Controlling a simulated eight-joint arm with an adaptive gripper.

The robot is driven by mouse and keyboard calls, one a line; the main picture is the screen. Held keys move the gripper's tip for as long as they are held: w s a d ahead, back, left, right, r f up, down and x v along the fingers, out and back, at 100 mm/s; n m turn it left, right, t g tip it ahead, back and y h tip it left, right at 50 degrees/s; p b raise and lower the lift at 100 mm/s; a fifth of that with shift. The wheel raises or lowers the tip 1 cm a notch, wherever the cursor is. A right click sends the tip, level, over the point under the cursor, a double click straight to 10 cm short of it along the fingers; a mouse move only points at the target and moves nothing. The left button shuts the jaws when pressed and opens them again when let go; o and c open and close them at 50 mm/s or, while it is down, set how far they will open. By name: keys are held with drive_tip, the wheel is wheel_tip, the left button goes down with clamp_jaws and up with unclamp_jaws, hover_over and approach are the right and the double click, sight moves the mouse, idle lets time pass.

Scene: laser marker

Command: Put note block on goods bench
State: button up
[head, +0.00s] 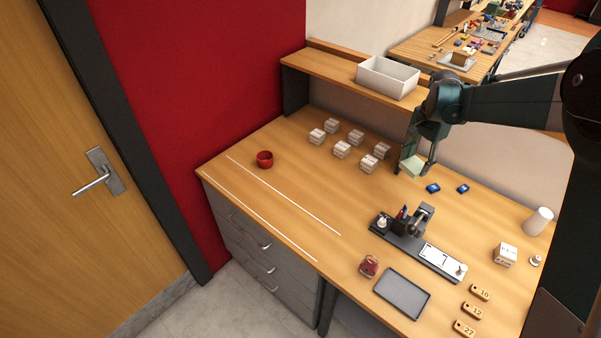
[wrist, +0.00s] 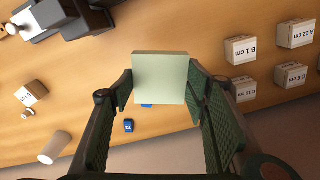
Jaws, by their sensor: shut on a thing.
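The pale green note block (head: 412,168) is held above the wooden workbench, near its back edge, in the head view. In the wrist view the note block (wrist: 160,78) sits between the two dark fingers. My gripper (head: 414,161) is shut on the block, and it fills the gap between the fingertips of the gripper (wrist: 160,88) in the wrist view. A second wooden bench (head: 408,49) with many small goods stands at the top right of the head view. I cannot tell from a label which surface is the goods bench.
A white tray (head: 388,78) stands on the raised shelf (head: 330,70) behind. Several white labelled cubes (head: 341,149) are left of my gripper. Two blue items (head: 433,188) lie just below it. A marking device (head: 415,240), grey tray (head: 401,293) and white cup (head: 538,221) stand nearer.

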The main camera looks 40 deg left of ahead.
drive_tip(key=s+a+n, duration=0.2)
drive_tip(key=s+a, duration=0.6)
drive_tip(key=a, duration=0.3)
drive_tip(key=s+a+n, duration=0.2)
drive_tip(key=s+a, duration=0.6)
drive_tip(key=a, duration=0.3)
hover_over(333, 193)
wheel_tip(333, 193, down, 4)
drive_tip(key=shift+d+f, duration=0.1)
drive_tip(key=shift+f, duration=0.4)
drive_tip(key=shift+f, duration=3.1)
drive_tip(key=shift+f, duration=0.1)
drive_tip(key=shift+f, duration=1.8)
drive_tip(key=shift+f, duration=0.1)
